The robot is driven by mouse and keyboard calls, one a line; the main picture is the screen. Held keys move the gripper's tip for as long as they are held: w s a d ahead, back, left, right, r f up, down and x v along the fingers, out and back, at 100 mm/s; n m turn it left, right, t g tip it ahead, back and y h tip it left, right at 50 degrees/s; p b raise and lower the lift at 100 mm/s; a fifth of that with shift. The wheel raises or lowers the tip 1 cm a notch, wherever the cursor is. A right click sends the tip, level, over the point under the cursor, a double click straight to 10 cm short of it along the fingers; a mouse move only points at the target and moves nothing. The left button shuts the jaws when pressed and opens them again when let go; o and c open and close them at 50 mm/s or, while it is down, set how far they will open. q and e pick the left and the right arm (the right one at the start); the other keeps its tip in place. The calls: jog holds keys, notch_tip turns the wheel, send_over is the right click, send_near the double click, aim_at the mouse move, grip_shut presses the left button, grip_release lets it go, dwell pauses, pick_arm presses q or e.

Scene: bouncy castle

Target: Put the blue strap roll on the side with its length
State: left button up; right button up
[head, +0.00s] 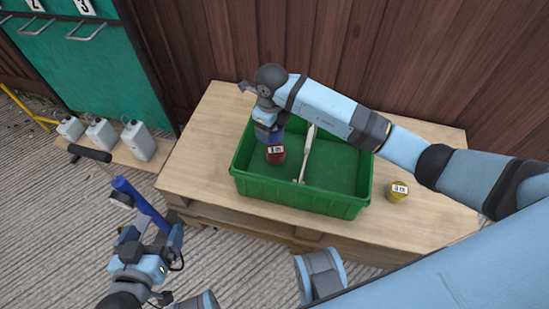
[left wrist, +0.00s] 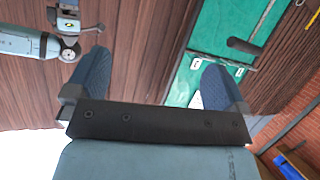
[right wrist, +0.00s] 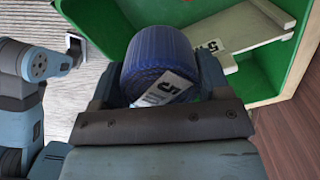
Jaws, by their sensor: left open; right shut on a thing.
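The blue strap roll (right wrist: 155,55) is held between the fingers of my right gripper (right wrist: 155,85), with a white label reading 5 on it. In the head view the blue roll (head: 277,136) shows only partly, under my right gripper (head: 268,122), over the left part of the green crate (head: 335,207). A pale divider (head: 306,155) splits the crate; a label with a 5 shows on it in the right wrist view. A red roll (head: 275,155) is in the left part, close to the blue one. My left gripper (head: 140,203) is open and empty, left of the table.
White canisters (head: 138,141) stand on a low board at left, before a green cabinet (head: 90,65). The right part of the crate looks empty.

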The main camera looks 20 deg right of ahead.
jog(key=m, duration=0.1)
jog(key=f+m, duration=0.1)
jog(key=m, duration=0.1)
jog(key=s+a+m, duration=0.1)
jog(key=shift+f+m+p, duration=0.15)
jog(key=shift+m+p, duration=0.25)
jog(key=shift+s+f, duration=0.1)
jog(key=shift+f, duration=0.15)
jog(key=shift+m, duration=0.3)
notch_tip(320, 180, down, 15)
jog(key=b, duration=0.4)
jog(key=shift+a, duration=0.1)
jog(key=shift+f, duration=0.4)
notch_tip(320, 180, down, 4)
jog(key=shift+f+b, duration=0.1)
jog(key=shift+b, duration=0.8)
jog(key=o, duration=1)
pick_arm(q)
jog(key=w+d+r+t+h, duration=0.1)
jog(key=d+r+t+h, duration=0.1)
jog(key=r, duration=0.5)
jog(key=shift+w+d+r+t+h, duration=0.2)
jog(key=shift+d+t+h, duration=0.3)
jog(key=shift+t, duration=0.4)
jog(key=shift+d, duration=0.1)
